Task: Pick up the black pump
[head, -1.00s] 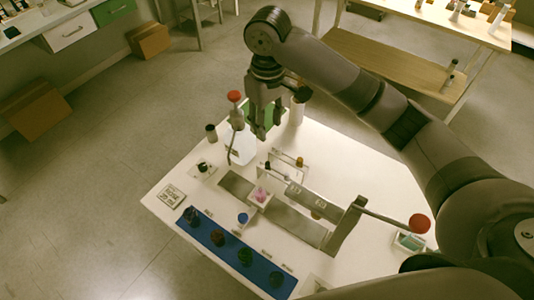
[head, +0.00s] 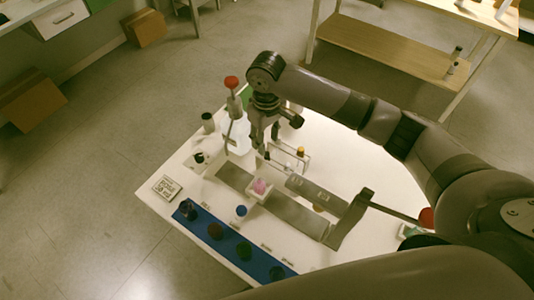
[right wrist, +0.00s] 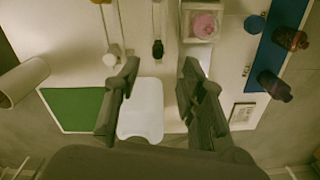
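The black pump (right wrist: 158,48), a small dark head with a thin stem, shows in the right wrist view just beyond and between my fingertips. In the head view a small dark tip (head: 267,155) by the clear rack looks like the same pump, partly hidden by my gripper. My right gripper (right wrist: 161,64) is open, with its two fingers apart and nothing between them. In the head view it (head: 266,143) points down over the white table near the rack. Contact with the pump cannot be seen. My left gripper is out of view.
A white bottle (head: 237,138) stands close left of the gripper. A pink item in a clear tray (head: 260,187), a blue mat (head: 206,229) with several dark bottles and a press with a red-knobbed handle (head: 395,212) are nearby. A green mat (right wrist: 75,108) lies behind.

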